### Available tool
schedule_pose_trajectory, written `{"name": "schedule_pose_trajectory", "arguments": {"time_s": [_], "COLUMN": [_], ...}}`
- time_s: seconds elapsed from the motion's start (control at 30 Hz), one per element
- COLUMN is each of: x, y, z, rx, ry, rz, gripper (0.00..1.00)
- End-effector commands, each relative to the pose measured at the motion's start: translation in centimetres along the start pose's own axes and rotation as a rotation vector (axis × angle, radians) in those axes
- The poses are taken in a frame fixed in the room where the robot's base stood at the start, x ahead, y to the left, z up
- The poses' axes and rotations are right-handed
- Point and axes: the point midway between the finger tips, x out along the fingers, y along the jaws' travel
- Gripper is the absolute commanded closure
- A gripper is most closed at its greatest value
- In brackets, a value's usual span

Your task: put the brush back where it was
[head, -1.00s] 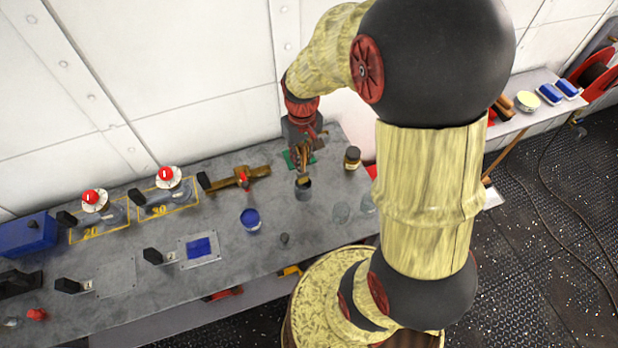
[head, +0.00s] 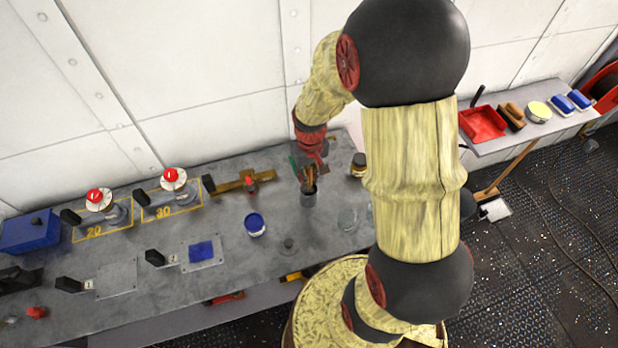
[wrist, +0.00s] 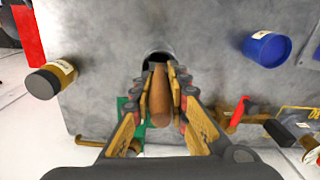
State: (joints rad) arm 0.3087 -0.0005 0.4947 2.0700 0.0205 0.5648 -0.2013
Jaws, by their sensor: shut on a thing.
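My gripper (wrist: 160,75) is shut on the brush (wrist: 161,100), whose brown handle shows between the fingers in the wrist view. The brush's lower end is hidden by the fingers. A dark grey cup (head: 308,198) stands on the bench directly under the fingertips. Its dark round mouth (wrist: 158,56) shows just past the fingertips in the wrist view. I cannot tell how far the brush reaches into the cup.
The grey bench (head: 225,270) holds a blue-topped pot (head: 254,224) left of the cup and a dark-lidded jar (head: 358,165) to its right. A wooden piece with a red knob (head: 247,183) lies behind left. A clear glass (head: 349,218) stands front right.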

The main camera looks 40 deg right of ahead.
Motion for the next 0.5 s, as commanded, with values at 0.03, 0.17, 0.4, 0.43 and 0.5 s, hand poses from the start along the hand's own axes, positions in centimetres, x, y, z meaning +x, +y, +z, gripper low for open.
{"name": "schedule_pose_trajectory", "arguments": {"time_s": [0.03,0.17,0.4,0.43,0.5], "x": [0.13,0.08,0.06,0.06,0.06], "y": [0.00,0.00,0.00,0.00,0.00], "z": [0.01,0.02,0.01,0.01,0.01], "rx": [0.000,0.000,0.000,0.000,0.000], "ry": [0.000,-0.001,0.000,0.000,0.000], "rz": [0.000,0.000,0.000,0.000,0.000], "gripper": [0.83,0.76,0.66,0.66,0.66]}}
